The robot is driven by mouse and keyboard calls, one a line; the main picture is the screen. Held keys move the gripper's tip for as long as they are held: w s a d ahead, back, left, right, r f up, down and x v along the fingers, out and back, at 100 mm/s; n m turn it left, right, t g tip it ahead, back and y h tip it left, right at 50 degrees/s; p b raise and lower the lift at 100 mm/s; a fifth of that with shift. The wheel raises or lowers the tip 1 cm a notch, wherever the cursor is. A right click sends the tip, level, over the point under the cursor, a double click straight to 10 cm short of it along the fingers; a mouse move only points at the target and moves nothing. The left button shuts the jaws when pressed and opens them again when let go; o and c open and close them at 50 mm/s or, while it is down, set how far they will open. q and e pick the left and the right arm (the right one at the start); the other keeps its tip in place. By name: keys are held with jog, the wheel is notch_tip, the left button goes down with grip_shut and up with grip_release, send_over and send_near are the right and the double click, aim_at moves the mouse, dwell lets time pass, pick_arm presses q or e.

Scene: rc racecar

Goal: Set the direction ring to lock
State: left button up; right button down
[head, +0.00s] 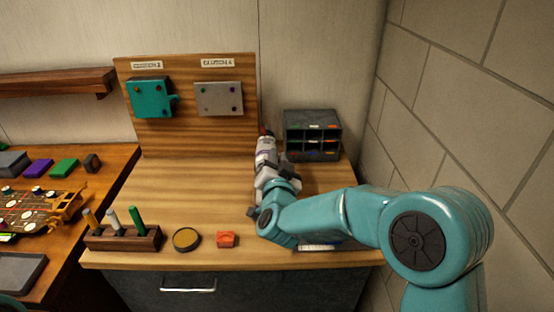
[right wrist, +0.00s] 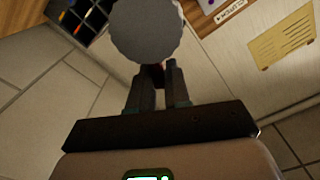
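My right gripper (head: 266,134) is above the right part of the wooden bench, left of the dark compartment organizer. In the right wrist view its dark fingers (right wrist: 159,88) are close together at a round-ended tool (right wrist: 147,28). The tool's broad grey end, with a scalloped rim, faces the camera and hides part of the fingertips. A small reddish part shows between the fingers. I cannot make out a direction ring or its setting. My left gripper is not in view.
The organizer (head: 312,132) stands at the back right by the brick wall. A rack with coloured handles (head: 124,238), a yellow-topped disc (head: 187,239) and an orange-red block (head: 227,239) line the front. The back panel (head: 185,138) carries teal and grey fixtures. The bench middle is clear.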

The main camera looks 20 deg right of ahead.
dwell(0.3)
jog(key=shift+w+a+r+n, duration=0.15)
jog(key=shift+a+n, duration=0.15)
jog(key=shift+n, duration=0.35)
jog(key=shift+a+r+n, duration=0.1)
jog(key=shift+a+n, duration=0.15)
jog(key=shift+n, duration=0.4)
jog(key=shift+w+a+r+n+p, duration=0.15)
jog(key=shift+a+n, duration=0.2)
jog(key=shift+n, duration=0.45)
jog(key=shift+w+a+f+n+p, duration=0.15)
jog(key=shift+a+n, duration=0.2)
jog(key=shift+n, duration=0.45)
jog(key=shift+s+r, duration=0.1)
jog(key=c, duration=1.2)
grip_release()
jog(key=shift+o, duration=0.2)
